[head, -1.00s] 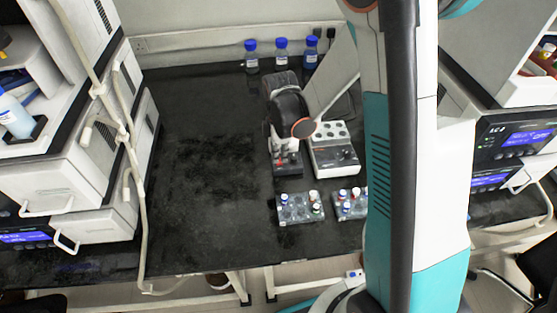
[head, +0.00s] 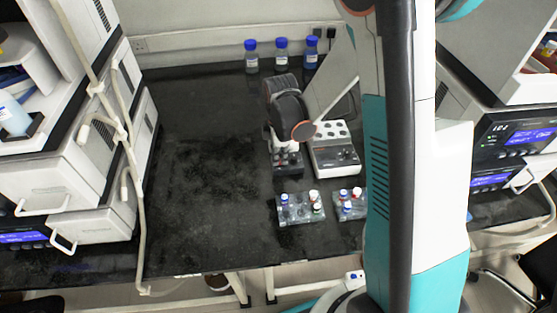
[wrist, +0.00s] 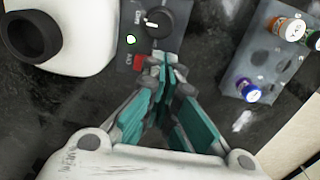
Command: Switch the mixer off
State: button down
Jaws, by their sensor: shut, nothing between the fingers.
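The mixer shows in the wrist view as a white body with a black round cup (wrist: 32,36) and a dark front panel (wrist: 124,50). The panel carries a black knob (wrist: 153,18), a pale greenish lamp (wrist: 131,40) and a red switch (wrist: 140,62). My gripper (wrist: 166,62) is shut and empty, its tips at the panel's edge just right of the red switch. I cannot tell whether they touch it. In the head view the mixer's panel (head: 287,161) shows below my arm, which hides much of the mixer.
A tube rack (wrist: 262,52) stands close to the right of my gripper in the wrist view. A white block with round wells (head: 336,155) stands right of the mixer. Blue-capped bottles (head: 281,56) stand behind. The bench left of the mixer is clear.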

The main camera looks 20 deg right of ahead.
aim_at(280, 165)
jog(key=shift+f, duration=0.35)
jog(key=shift+r, duration=0.1)
jog(key=shift+r+p, duration=1.4)
jog(key=shift+r, duration=1.05)
jog(key=shift+r, duration=0.25)
jog(key=s+r+m+t, duration=0.2)
jog(key=s+r+m, duration=0.1)
jog(key=r, duration=0.4)
jog(key=s+r+m+t, duration=0.1)
jog(key=s+r+m, duration=0.25)
jog(key=r, duration=0.25)
jog(key=s+r+m+t, duration=0.4)
jog(key=s+r+m, duration=0.3)
jog(key=s+m, duration=0.2)
jog(key=shift+s+r, duration=0.3)
jog(key=shift+s, duration=0.65)
